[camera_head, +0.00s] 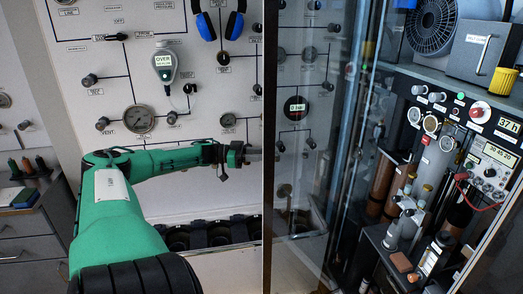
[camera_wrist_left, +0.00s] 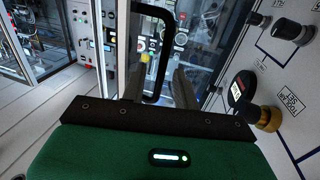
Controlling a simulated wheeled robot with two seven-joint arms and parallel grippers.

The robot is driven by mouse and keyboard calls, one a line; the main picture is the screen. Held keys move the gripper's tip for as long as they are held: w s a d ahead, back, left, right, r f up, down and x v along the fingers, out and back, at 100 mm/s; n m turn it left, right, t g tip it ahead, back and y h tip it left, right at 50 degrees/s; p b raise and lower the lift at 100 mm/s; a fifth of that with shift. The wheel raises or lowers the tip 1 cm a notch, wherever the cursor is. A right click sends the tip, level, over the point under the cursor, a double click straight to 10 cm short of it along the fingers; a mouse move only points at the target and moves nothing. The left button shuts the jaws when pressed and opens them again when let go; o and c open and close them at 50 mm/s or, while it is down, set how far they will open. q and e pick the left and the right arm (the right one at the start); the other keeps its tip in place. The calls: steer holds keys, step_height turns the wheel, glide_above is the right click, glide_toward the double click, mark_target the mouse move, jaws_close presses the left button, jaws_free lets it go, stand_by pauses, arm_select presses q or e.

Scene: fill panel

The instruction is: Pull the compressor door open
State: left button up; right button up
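The compressor door is a clear glass panel (camera_head: 310,185) with a pale vertical edge, in the middle of the head view. Wall gauges show through it. How far it stands open is hard to tell. My left gripper (camera_head: 250,153) is at the door's left edge, its tips partly hidden there. In the left wrist view a black bent door handle (camera_wrist_left: 149,85) rises in front of my left gripper (camera_wrist_left: 160,86). The dark fingers look apart, with the lower part of the handle between them; contact is unclear. My right gripper is in neither view.
The compressor cabinet on the right holds cylinders, gauges and a control box (camera_head: 491,173). A white wall panel (camera_head: 105,75) with knobs, a gauge and blue headphones (camera_head: 208,24) stands behind my arm. A drawer unit (camera_head: 32,225) is at the far left.

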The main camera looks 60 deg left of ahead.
arm_select(q)
steer(key=p+v, duration=0.2)
steer(key=v, duration=1)
steer(key=shift+s+a+p, duration=0.15)
steer(key=shift+s+p, duration=0.1)
steer(key=shift+p, duration=0.15)
